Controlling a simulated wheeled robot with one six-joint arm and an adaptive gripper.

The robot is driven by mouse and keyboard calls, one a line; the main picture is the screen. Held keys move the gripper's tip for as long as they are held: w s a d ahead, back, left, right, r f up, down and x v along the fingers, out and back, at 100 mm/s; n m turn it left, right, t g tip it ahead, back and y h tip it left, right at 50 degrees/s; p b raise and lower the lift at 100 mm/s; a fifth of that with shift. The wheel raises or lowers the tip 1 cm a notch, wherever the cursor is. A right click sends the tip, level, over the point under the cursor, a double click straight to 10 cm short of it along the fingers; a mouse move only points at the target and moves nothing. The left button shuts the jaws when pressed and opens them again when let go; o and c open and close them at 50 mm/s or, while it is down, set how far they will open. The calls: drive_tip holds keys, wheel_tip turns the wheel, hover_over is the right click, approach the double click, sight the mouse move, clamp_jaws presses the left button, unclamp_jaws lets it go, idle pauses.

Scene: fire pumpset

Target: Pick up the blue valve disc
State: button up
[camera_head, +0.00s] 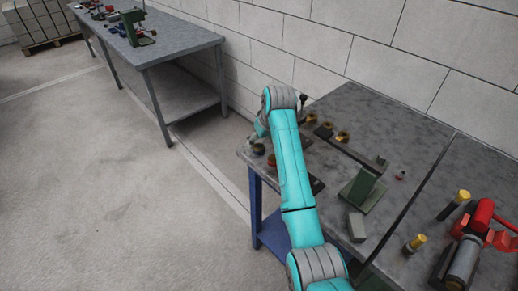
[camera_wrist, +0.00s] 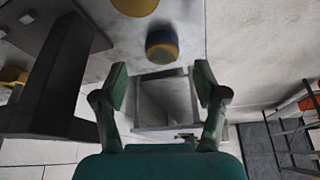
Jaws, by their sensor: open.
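A short round disc with a blue side and a yellow face (camera_wrist: 162,45) shows in the wrist view, just beyond my fingertips and near the middle between them. It fits the blue valve disc. My gripper (camera_wrist: 162,78) is open, with its two green fingers spread wide and nothing between them. The disc looks apart from both fingers. In the head view my teal arm reaches over the left end of the near table (camera_head: 385,115). My gripper is hidden there behind the arm, and I cannot pick out the blue disc for sure.
A yellow round part (camera_wrist: 134,5) is close to the disc in the wrist view. A dark bracket (camera_wrist: 55,75) stands at left. On the table are a green angle stand (camera_head: 362,188), a grey block (camera_head: 356,227) and a red pump (camera_head: 482,215). A wall runs behind.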

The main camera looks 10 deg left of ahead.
sight(259, 147)
drive_tip(key=shift+x, duration=1.85)
drive_tip(key=shift+s, duration=0.15)
clamp_jaws()
